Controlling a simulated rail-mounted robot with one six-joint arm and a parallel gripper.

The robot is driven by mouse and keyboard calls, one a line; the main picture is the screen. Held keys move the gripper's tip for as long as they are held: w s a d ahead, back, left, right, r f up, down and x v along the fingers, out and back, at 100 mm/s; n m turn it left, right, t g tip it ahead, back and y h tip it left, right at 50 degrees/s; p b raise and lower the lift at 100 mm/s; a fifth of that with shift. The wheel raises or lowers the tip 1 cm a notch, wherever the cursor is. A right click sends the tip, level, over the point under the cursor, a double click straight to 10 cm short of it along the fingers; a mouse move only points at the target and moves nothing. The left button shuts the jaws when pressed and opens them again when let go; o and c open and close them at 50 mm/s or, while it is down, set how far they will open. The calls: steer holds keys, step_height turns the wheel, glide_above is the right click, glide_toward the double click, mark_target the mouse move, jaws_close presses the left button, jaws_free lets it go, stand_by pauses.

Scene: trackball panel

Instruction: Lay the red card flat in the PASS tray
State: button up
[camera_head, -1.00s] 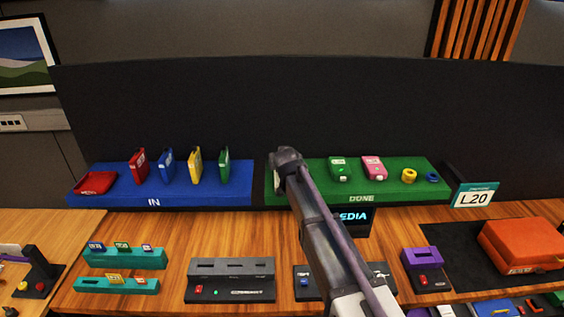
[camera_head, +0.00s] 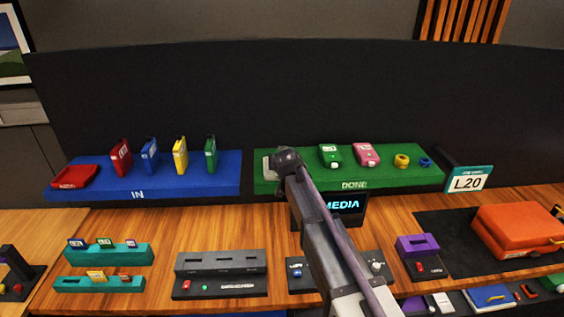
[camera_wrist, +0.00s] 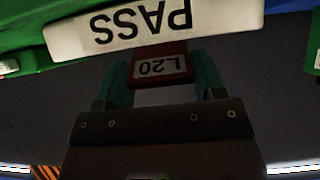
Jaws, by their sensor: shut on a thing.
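My gripper (camera_wrist: 160,65) is shut on the red card (camera_wrist: 160,58) in the wrist view. The teal fingers are at the card's two sides, and its white L20 label appears upside down. The tray's inside is not visible. In the head view my arm hides the gripper and the card.
The blue IN stand (camera_head: 205,187) holds a red tray (camera_head: 75,176) and several upright coloured cases. The green DONE stand (camera_head: 400,182) holds several items. An L20 sign (camera_head: 470,180) stands beside it. Slotted devices and an orange case (camera_head: 518,230) occupy the wooden bench.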

steer(key=shift+f, duration=0.1)
steer(key=o, duration=1)
steer(key=p+v, duration=0.6)
steer(key=v, duration=0.4)
steer(key=shift+s, duration=0.35)
